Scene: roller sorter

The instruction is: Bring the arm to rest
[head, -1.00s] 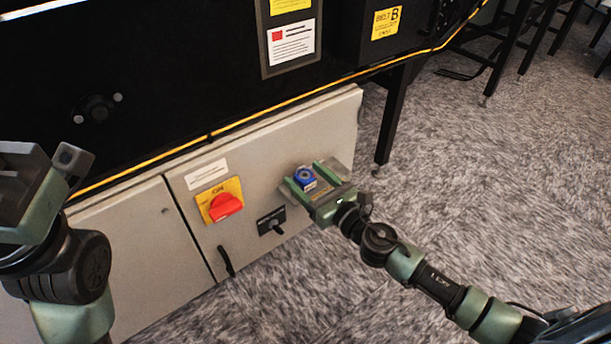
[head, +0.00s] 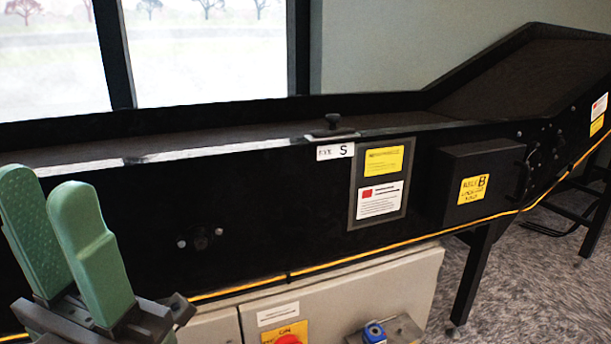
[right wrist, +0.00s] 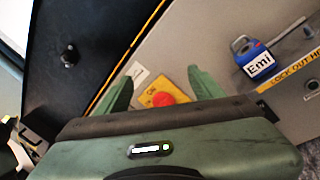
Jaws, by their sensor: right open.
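My left gripper (head: 43,182) stands at the lower left of the head view, its two green fingers pointing up with a gap between them and nothing in it. My right gripper (right wrist: 162,76) shows in the right wrist view, its fingers wide apart and empty. The red rotary switch (right wrist: 164,99) on its yellow plate shows between and beyond those fingers. The right arm is out of the head view.
A blue padlock labelled Emi (right wrist: 257,60) is at the cabinet (head: 385,285), right of my right gripper; its top also shows in the head view (head: 374,332). The black conveyor (head: 270,190) spans the head view.

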